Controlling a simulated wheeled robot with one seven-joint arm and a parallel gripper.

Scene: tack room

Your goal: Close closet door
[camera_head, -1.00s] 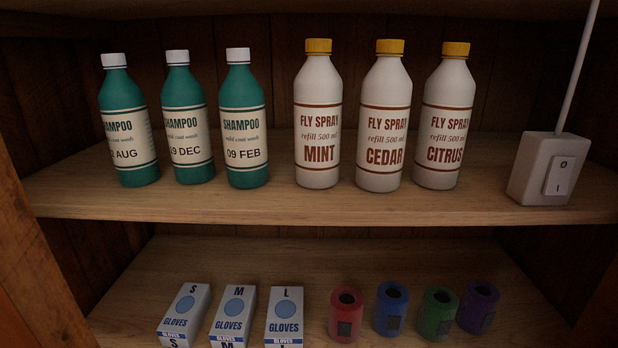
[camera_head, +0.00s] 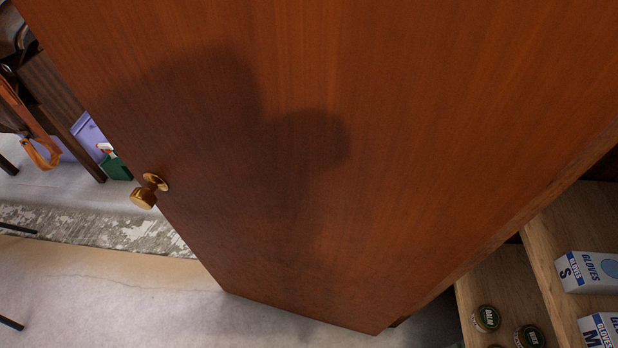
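The closet door (camera_head: 330,190) is a reddish-brown wooden panel that fills most of the view. It stands open, swung out from the closet, whose shelves (camera_head: 505,290) show at the lower right. A brass knob (camera_head: 148,190) sits near the door's left edge. A dark rounded shadow lies on the door's face. My gripper is not in view.
Gloves boxes (camera_head: 590,272) and small round tins (camera_head: 487,318) are on the closet shelves. Left of the door are a grey floor (camera_head: 100,295), a worn rug (camera_head: 100,226), a purple bin (camera_head: 88,135), a green container (camera_head: 116,166) and dark furniture legs.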

